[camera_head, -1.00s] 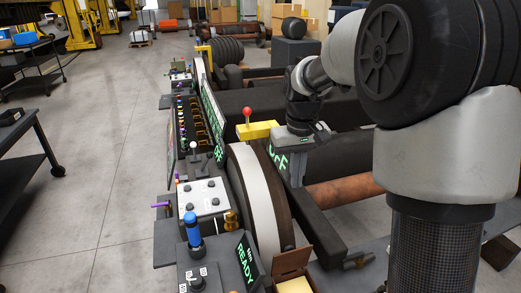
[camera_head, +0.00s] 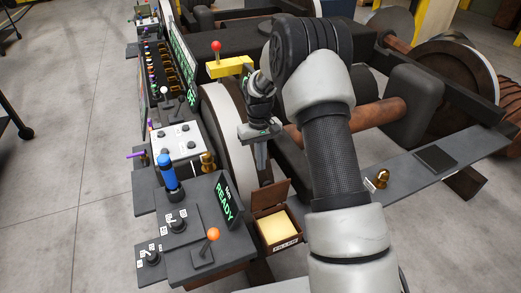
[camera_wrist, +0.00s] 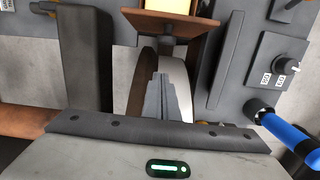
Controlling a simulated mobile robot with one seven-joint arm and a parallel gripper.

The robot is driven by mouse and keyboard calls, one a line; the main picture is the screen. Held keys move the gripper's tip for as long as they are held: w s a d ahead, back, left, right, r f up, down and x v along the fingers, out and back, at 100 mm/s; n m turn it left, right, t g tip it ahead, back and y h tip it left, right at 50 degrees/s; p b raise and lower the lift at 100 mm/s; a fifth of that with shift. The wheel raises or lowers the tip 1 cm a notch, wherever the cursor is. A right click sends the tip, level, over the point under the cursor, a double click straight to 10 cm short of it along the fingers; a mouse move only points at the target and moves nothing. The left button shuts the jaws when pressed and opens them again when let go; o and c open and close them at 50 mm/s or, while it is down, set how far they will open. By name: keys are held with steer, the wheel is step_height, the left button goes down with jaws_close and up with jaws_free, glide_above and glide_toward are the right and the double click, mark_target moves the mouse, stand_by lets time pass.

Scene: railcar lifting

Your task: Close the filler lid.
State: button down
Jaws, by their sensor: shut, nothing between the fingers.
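The filler box (camera_head: 279,246) is a small brown box with a "FILLER" label and pale yellow contents. Its brown lid (camera_head: 270,195) stands open, raised at the box's back edge beside the wheel. In the wrist view the lid (camera_wrist: 165,24) shows at the top centre, with the yellow contents behind it. My gripper (camera_head: 261,160) is shut and empty, pointing down beside the wheel, a little behind the lid and apart from it. In the wrist view its closed fingertips (camera_wrist: 159,78) are over the wheel rim, just below the lid in the picture.
A large wheel (camera_head: 224,130) stands left of my gripper. Control panels carry an orange-knobbed lever (camera_head: 212,236), a blue handle (camera_head: 167,172) and a "READY" display (camera_head: 227,201). A yellow block with a red-knobbed lever (camera_head: 230,66) is behind. A grey beam (camera_head: 420,180) lies right.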

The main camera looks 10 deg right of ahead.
mark_target(268, 193)
steer(key=shift+s+d+f, duration=0.1)
steer(key=shift+s+f, duration=0.05)
steer(key=shift+s, duration=0.5)
steer(key=shift+s+d+f, duration=0.15)
steer(key=shift+s+f, duration=0.05)
steer(key=shift+s, duration=0.45)
steer(key=shift+s+d+f, duration=0.1)
steer(key=shift+s+f, duration=0.05)
steer(key=shift+s, duration=0.5)
